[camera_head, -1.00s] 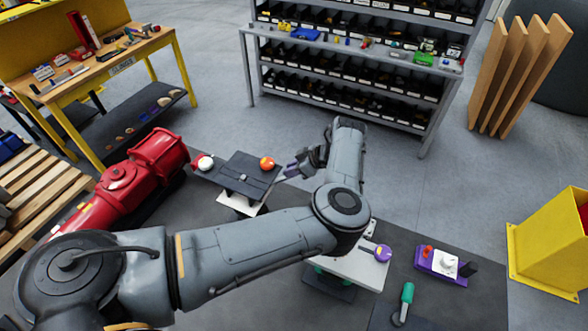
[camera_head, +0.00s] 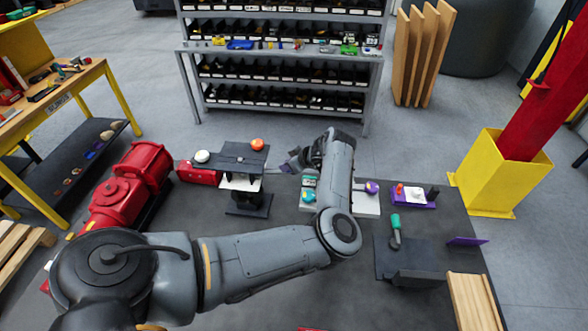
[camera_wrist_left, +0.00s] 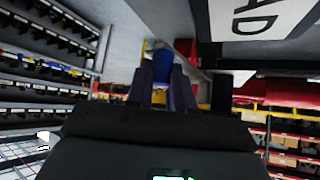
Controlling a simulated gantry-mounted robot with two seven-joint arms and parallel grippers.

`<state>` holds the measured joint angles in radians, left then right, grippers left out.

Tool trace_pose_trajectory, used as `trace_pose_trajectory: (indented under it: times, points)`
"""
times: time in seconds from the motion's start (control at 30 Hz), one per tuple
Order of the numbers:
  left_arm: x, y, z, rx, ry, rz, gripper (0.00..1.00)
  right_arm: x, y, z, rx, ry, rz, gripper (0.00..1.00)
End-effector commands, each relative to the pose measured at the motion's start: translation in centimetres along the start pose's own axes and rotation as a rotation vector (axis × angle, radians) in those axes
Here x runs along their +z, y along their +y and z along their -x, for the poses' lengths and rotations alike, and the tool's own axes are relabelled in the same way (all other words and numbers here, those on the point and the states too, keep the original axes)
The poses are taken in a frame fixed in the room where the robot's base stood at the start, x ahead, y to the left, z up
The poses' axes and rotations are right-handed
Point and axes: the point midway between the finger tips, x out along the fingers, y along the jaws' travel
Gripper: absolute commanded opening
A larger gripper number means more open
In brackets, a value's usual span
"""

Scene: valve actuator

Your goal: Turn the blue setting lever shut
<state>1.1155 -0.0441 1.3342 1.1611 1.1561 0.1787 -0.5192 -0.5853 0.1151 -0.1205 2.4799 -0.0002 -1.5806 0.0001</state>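My left arm comes in from the left and bends up across the bench. My left gripper (camera_head: 292,163) is at its far end, above the bench between the dark box fixture (camera_head: 238,158) and a white-based fixture (camera_head: 367,204). My forearm hides part of this fixture. My right gripper is not in view.
A red motor-like unit (camera_head: 127,189) is at the bench's left. A purple-based fixture (camera_head: 414,195) and a green-handled tool (camera_head: 396,230) are at the right. A red column in a yellow base (camera_head: 500,175) stands beyond. A bin shelf (camera_head: 283,49) stands behind, across clear floor.

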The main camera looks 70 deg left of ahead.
Motion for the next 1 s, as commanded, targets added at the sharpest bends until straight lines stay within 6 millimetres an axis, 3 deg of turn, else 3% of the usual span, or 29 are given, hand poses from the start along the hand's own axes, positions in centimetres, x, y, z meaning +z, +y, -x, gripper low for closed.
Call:
trace_pose_trajectory:
  times: [0.43,0.93,0.97,1.0]
  points:
    - [0.5,-2.0,0.6,-0.025,-0.001,0.018,0.00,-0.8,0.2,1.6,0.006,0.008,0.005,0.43]
    - [0.6,-2.2,0.6,-0.026,0.001,0.021,0.00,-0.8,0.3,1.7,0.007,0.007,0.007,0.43]
    - [0.6,-2.2,0.6,-0.026,0.001,0.021,0.25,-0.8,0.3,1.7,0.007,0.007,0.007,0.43]
    - [0.6,-2.2,0.6,-0.026,0.000,0.022,0.31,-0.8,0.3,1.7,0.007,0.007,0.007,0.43]
